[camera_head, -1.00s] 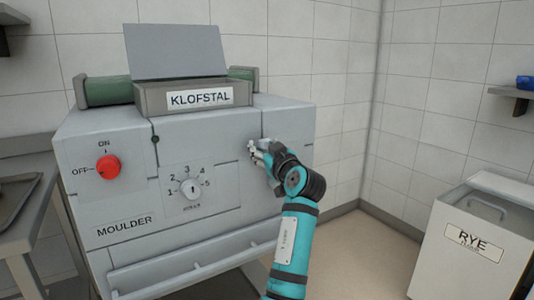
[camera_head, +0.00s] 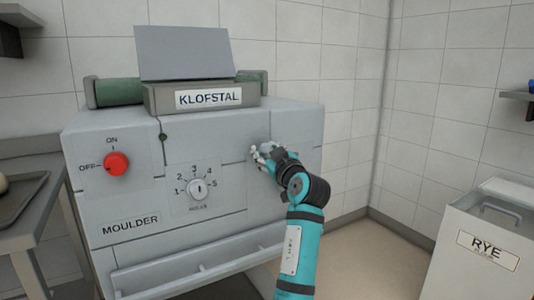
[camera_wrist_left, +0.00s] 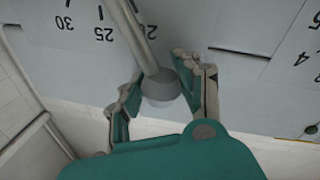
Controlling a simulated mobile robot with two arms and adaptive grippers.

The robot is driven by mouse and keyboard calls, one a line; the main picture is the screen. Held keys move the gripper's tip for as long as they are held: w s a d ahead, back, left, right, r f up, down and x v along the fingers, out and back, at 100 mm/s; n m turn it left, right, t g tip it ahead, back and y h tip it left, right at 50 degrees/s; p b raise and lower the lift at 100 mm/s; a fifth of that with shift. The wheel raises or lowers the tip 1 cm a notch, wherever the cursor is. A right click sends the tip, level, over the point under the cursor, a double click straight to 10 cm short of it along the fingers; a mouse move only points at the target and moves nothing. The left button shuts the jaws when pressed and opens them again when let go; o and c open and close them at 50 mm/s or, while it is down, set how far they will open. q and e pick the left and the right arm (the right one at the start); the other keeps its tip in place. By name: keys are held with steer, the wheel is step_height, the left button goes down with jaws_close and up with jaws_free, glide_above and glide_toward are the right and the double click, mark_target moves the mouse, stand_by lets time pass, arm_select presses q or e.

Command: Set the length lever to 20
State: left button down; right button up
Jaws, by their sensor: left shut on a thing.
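The length lever (camera_wrist_left: 143,42) is a grey rod with a round grey knob (camera_wrist_left: 160,84), seen in the left wrist view. Its scale is printed on the moulder's front, with 30, 25 and a partly cut-off 20 (camera_wrist_left: 134,6) in view. The rod crosses the scale between the 25 and the 20. My left gripper (camera_wrist_left: 162,92) has its fingers on both sides of the knob and is shut on the lever. In the head view my left gripper (camera_head: 263,157) is against the right part of the moulder's front (camera_head: 235,215) and hides the lever. My right gripper is not in view.
The moulder's red on/off knob (camera_head: 116,163) and numbered dial (camera_head: 198,189) are left of my gripper. A white RYE bin (camera_head: 486,247) stands at the right. A side table with a tray (camera_head: 20,200) is at the left.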

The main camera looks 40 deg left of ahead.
arm_select(q)
steer(key=shift+f, duration=0.35)
steer(key=c, duration=1.2)
jaws_free()
steer(key=o, duration=0.4)
steer(key=shift+s+r, duration=0.1)
steer(key=shift+r, duration=0.15)
steer(key=shift+c, duration=0.2)
steer(key=shift+d, duration=0.1)
steer(key=v, duration=0.7)
steer(key=shift+d, duration=0.2)
steer(key=shift+s+f, duration=0.1)
